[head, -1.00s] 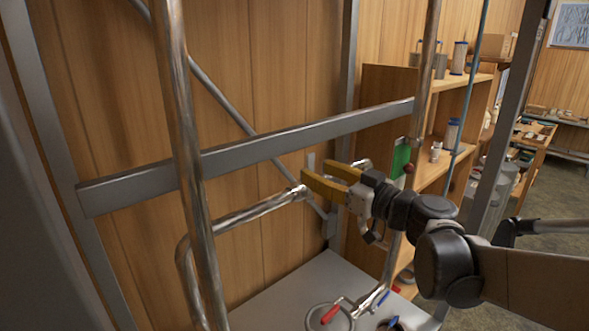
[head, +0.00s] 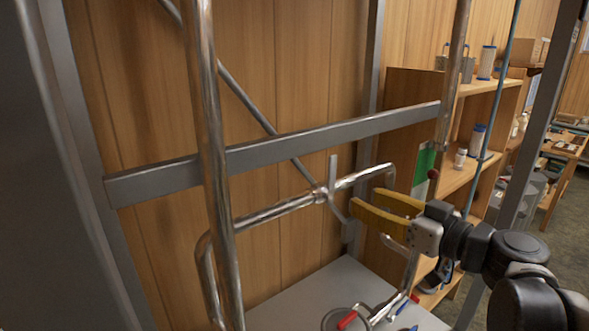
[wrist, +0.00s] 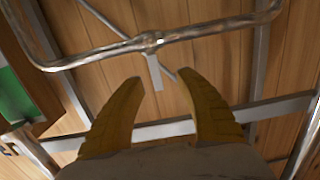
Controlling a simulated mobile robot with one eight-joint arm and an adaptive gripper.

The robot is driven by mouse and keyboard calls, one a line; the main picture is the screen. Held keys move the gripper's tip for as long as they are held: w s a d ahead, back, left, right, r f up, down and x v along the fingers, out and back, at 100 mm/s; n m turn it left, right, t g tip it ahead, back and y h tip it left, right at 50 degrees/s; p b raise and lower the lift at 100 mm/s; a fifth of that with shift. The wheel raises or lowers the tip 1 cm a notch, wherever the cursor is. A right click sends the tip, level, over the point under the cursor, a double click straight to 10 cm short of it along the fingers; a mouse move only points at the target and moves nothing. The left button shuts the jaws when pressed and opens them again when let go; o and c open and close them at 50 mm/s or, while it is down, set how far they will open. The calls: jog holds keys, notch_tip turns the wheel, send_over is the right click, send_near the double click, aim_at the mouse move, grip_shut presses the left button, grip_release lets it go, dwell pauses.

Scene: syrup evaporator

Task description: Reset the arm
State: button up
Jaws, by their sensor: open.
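My gripper (head: 363,198) is open and empty, with yellow fingers. It is apart from the shiny horizontal pipe (head: 280,209), to the right of a flat grey lever (head: 333,180) on that pipe. In the wrist view the fingers of my gripper (wrist: 160,77) spread apart with nothing between them. There the lever (wrist: 155,73) hangs from the pipe (wrist: 215,29) beyond the fingertips.
A grey metal bar (head: 270,148) crosses behind a tall shiny pipe (head: 211,150). A grey tabletop (head: 300,300) with red-handled valves (head: 347,320) lies below. A wooden shelf (head: 405,100) with canisters stands at the right, near my arm.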

jog(key=s+a+f+m+g+h+b, duration=0.1)
jog(key=s+a+f+g+b, duration=0.2)
jog(key=f, duration=0.5)
jog(key=s+a+f+m+h+b, duration=0.1)
jog(key=s+f+b, duration=0.2)
jog(key=f+b, duration=0.35)
jog(key=s+a+f+m+g+h+b, duration=0.1)
jog(key=s+a+f+g+h+b, duration=0.15)
jog(key=f, duration=0.75)
jog(key=s+d+f+m+h+b, duration=0.1)
jog(key=s+d+f+h+b, duration=0.1)
jog(key=f, duration=0.5)
jog(key=s+d+f+m+g+h+b, duration=0.1)
jog(key=s+d+f+m+h+b, duration=0.1)
jog(key=s+d+f+b, duration=0.3)
notch_tip(320, 180, down, 3)
jog(key=shift+s+r+m+h+b, duration=0.1)
jog(key=shift+s+m+h+b, duration=0.2)
jog(key=shift+s+h+b, duration=0.5)
jog(key=shift+w+d+y, duration=0.1)
jog(key=shift+w+y, duration=0.15)
jog(key=shift+w, duration=0.05)
